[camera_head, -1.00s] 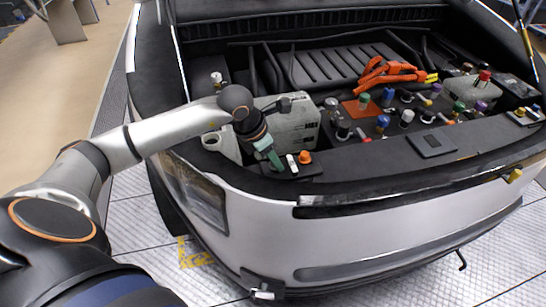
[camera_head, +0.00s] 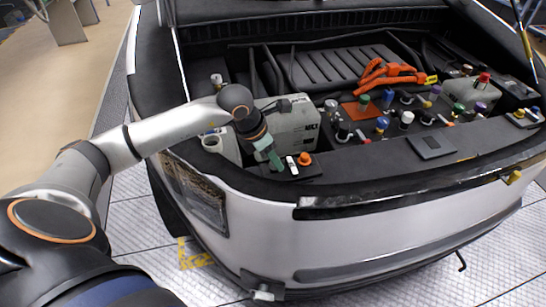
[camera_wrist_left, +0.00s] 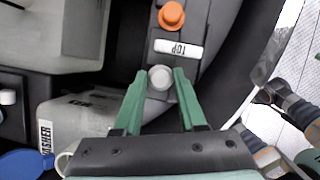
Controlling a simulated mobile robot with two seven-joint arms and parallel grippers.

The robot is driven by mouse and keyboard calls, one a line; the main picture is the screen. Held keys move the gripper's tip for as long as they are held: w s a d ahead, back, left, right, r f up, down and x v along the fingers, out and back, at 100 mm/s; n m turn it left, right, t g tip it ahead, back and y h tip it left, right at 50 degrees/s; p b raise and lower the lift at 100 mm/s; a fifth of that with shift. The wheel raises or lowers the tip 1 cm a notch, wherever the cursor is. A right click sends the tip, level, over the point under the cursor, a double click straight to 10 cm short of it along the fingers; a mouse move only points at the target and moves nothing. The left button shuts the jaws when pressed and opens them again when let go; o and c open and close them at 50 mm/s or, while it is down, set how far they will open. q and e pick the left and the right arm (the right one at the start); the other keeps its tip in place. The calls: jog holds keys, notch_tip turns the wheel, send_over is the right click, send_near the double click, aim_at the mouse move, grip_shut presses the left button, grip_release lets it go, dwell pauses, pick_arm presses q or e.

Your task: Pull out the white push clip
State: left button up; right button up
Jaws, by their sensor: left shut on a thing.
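The white push clip (camera_wrist_left: 160,78) has a pale round head and sits between the two green fingers of my left gripper (camera_wrist_left: 160,82) in the left wrist view. The fingers are shut on it from both sides. In the head view my left gripper (camera_head: 275,161) points down at the black front panel beside a small white label, and hides the clip. I cannot tell whether the clip is still seated in the panel. My right gripper is not identifiable in view.
The orange knob (camera_head: 304,158) stands close to the right of my left gripper. A grey box (camera_head: 290,125) rises just behind it, and a pale reservoir neck (camera_head: 211,142) is to the left. Several coloured caps and orange cables (camera_head: 390,73) fill the bay further right.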

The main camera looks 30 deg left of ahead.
pick_arm(q)
jog(key=shift+r+p, duration=1.15)
jog(key=shift+r, duration=0.85)
jog(key=shift+d, duration=0.1)
